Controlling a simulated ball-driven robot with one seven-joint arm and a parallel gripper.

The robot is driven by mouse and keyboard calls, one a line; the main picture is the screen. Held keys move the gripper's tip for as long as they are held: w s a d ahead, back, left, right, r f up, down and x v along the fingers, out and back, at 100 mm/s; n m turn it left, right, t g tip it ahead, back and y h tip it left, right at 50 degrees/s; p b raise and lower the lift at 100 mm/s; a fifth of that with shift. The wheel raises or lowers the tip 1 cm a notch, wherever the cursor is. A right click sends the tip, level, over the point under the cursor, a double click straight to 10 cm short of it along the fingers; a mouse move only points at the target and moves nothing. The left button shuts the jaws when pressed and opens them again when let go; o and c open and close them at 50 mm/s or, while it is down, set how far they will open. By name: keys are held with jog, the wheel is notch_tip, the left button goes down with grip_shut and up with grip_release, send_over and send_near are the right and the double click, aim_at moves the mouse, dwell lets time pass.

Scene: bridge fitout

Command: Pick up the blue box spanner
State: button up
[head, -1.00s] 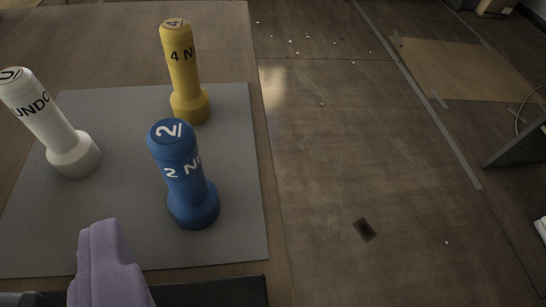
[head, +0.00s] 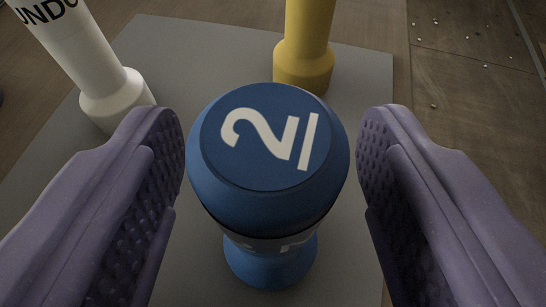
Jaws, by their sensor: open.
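The blue box spanner (head: 268,195) stands upright on a grey mat (head: 170,40) in the middle of the head view. Its top face carries a white 2 with a line under it. My gripper (head: 268,150) is open, with one purple padded finger on each side of the spanner's top. A gap shows between each finger and the spanner. The spanner's foot is partly hidden below its wide head.
A yellow box spanner (head: 304,55) stands behind the blue one. A white one (head: 90,65) marked UNDO stands at the back left, near my left finger. Brown floor with small pale bits lies at the upper right.

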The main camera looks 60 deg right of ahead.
jog(key=shift+w+d+f, duration=0.1)
jog(key=shift+w+d, duration=0.05)
jog(key=shift+d, duration=0.05)
jog(key=shift+c, duration=0.4)
grip_shut()
jog(key=shift+r, duration=0.2)
notch_tip(320, 180, up, 10)
jog(key=p, duration=0.5)
jog(key=shift+f, duration=0.1)
